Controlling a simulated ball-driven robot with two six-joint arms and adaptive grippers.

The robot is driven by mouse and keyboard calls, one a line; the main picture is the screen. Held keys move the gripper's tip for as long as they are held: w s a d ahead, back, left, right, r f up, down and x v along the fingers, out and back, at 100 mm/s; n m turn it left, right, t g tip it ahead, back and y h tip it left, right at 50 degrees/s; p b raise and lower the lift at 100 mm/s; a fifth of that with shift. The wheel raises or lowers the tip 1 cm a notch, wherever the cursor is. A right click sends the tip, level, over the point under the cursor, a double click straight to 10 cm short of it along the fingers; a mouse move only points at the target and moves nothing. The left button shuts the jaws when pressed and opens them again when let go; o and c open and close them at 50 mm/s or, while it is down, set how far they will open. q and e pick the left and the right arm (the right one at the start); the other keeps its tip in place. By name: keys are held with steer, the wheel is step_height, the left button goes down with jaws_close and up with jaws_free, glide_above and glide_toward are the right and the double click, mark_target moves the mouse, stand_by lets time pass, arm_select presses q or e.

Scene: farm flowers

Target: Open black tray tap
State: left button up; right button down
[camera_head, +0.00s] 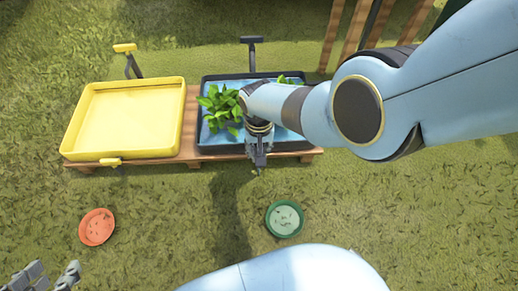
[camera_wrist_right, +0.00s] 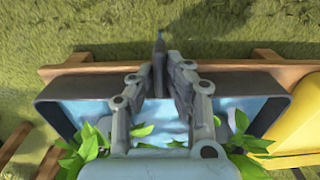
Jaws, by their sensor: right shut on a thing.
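The black tray (camera_head: 225,151) stands on a wooden stand, with blue water and green leafy plants inside. It also shows in the right wrist view (camera_wrist_right: 95,84). My right gripper (camera_head: 258,160) reaches down over the tray's front rim. In the right wrist view my right gripper (camera_wrist_right: 160,68) is shut on the small dark tap (camera_wrist_right: 160,45) at the tray's rim. The fingers hide most of the tap, so I cannot tell how it is turned. My left gripper (camera_head: 48,277) is open and empty at the bottom left, low in the head view.
An empty yellow tray (camera_head: 122,120) stands left of the black one, with a yellow tap (camera_head: 110,161) at its front. A black upright fixture (camera_head: 251,43) stands behind the black tray. An orange dish (camera_head: 97,227) and a green dish (camera_head: 285,218) lie on open grass in front.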

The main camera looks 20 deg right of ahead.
steer(key=c, duration=1.6)
jaws_free()
steer(key=shift+r, duration=0.1)
steer(key=shift+r, duration=3.6)
